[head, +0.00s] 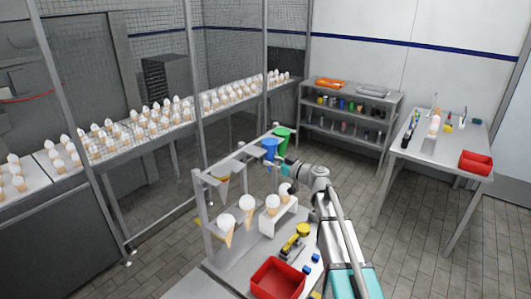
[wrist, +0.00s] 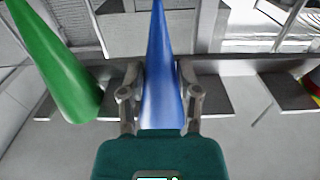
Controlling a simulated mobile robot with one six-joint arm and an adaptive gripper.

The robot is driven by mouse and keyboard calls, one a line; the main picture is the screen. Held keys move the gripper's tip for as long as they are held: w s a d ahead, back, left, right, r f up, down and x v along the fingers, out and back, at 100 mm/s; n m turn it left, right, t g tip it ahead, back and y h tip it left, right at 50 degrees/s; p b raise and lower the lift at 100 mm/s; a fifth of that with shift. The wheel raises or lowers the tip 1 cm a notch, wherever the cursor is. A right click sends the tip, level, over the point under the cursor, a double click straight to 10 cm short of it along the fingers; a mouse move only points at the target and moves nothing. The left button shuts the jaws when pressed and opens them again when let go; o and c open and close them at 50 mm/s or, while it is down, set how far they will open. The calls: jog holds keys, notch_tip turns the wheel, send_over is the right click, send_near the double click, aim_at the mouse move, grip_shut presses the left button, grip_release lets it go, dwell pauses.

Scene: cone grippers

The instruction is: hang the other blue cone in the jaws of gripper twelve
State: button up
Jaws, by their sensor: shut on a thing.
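A blue cone (head: 269,148) stands point down at the overhead bar (head: 242,154) of the rack, left of a green cone (head: 283,138). My gripper (head: 273,162) reaches it from the right. In the wrist view my gripper (wrist: 161,88) is shut on the blue cone (wrist: 160,70), one finger on each side. The green cone (wrist: 52,65) is to its left there, clear of my fingers. Small grey plates (wrist: 207,104) line the bar. No jaw number is legible. I cannot tell whether the rack's jaws also touch the blue cone.
A red-and-yellow cone (head: 223,180) hangs at the bar's near end. Below are white-topped cones (head: 227,221), a white stand (head: 283,220), a yellow tool (head: 296,241) and a red bin (head: 277,278). Mesh fencing and a long shelf of cones (head: 143,121) stand behind.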

jog(key=v, duration=0.6)
jog(key=shift+d, duration=0.15)
dwell(1.2)
jog(key=shift+s, duration=0.15)
notch_tip(320, 180, down, 2)
jog(key=shift+f+b, duration=0.1)
jog(key=shift+b, duration=1)
jog(key=shift+s, duration=0.15)
